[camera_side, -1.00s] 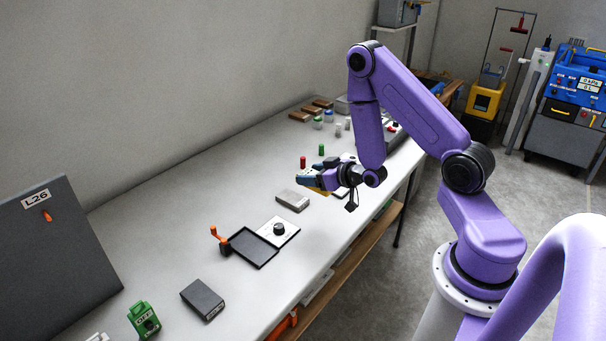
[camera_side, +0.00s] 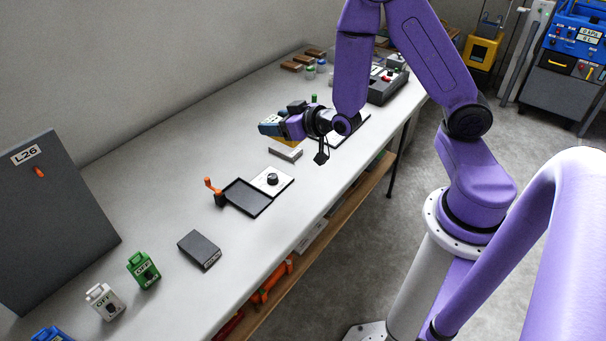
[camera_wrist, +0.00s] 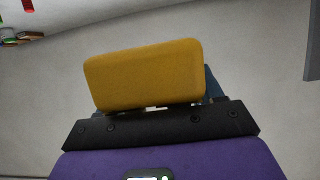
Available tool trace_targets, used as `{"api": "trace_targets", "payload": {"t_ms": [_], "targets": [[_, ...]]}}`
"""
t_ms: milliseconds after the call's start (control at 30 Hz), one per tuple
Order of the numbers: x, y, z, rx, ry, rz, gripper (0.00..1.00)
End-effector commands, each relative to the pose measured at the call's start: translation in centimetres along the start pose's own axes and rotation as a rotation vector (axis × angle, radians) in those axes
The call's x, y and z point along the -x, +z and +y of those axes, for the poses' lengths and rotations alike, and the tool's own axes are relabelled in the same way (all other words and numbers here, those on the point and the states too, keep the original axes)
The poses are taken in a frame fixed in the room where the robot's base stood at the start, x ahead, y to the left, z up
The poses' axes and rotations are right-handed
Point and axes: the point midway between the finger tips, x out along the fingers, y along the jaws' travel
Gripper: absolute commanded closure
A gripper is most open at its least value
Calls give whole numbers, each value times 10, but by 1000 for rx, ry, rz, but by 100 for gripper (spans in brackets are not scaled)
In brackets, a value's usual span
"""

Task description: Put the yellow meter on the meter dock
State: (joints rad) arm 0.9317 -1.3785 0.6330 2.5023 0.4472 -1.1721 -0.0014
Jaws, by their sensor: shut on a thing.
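The yellow meter (camera_wrist: 145,75) is held in my gripper and fills the middle of the wrist view, its plain yellow face toward the camera. In the side view only a thin yellow strip of the meter (camera_side: 283,140) shows under my gripper (camera_side: 268,126), whose fingers have blue tips. The meter is in the air, and its far side is hidden. A flat grey block (camera_side: 288,154) lies on the bench just below it in the picture. A dark box with a small front label (camera_side: 199,247) lies nearer. I cannot tell which piece is the meter dock.
A black tray (camera_side: 244,199) adjoins a white plate with a black knob (camera_side: 278,181). An orange-handled lever (camera_side: 213,191) stands beside the tray. Green (camera_side: 143,268) and white (camera_side: 105,301) OFF-labelled lockout pieces stand at the near end. A grey L26 panel (camera_side: 62,220) leans at the left.

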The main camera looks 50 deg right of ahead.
Motion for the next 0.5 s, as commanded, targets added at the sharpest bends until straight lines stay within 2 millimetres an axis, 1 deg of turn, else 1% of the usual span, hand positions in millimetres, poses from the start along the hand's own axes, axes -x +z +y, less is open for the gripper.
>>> {"api": "trace_targets", "payload": {"t_ms": [33,100,167,233,367,500], "targets": [[2,-3,-6,0,-3,4,81],[3,-4,-9,0,0,2,81],[3,-4,-9,0,1,2,81],[2,-2,-4,0,5,0,81],[-5,6,16,0,8,-3,81],[-12,20,46,-1,9,-5,81]]}}
